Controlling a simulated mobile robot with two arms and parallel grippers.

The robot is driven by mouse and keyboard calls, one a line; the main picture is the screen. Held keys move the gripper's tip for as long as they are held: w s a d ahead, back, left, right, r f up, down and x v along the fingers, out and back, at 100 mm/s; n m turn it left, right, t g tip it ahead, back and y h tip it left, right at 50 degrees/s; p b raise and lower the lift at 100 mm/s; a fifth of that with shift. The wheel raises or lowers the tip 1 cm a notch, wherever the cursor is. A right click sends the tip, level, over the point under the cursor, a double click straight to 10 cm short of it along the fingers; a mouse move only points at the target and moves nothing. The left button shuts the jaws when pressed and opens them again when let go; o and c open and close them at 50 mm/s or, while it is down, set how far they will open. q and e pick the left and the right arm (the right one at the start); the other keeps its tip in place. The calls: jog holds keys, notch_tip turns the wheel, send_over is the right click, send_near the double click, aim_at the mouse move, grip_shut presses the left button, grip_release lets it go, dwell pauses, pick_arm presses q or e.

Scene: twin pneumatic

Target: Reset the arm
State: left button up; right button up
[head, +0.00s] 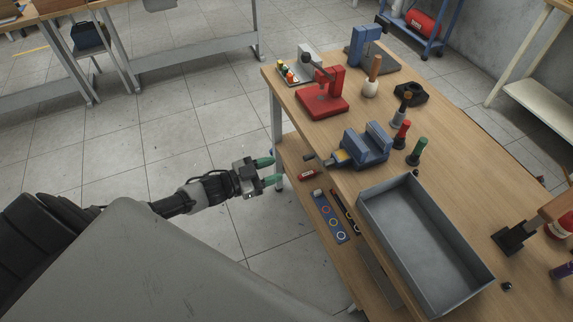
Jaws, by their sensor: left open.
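My left gripper (267,171) is open and empty, with green fingertips apart. It hangs over the floor just left of the wooden workbench (480,180), near a bench leg and beside the lower shelf. My left arm reaches in from the left edge. My right gripper is not in this view. On the bench, a blue vise (366,147) sits near the left edge, a little right of my left gripper and apart from it.
A grey metal tray (390,258) lies on the bench front. A red press (322,102), a mallet (371,78) and red (402,134) and green (418,150) handled tools stand behind. The lower shelf holds a blue strip (328,217). The floor at left is clear.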

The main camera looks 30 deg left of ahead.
pick_arm(q)
jog(key=shift+s+a, duration=0.3)
jog(key=shift+s, duration=0.1)
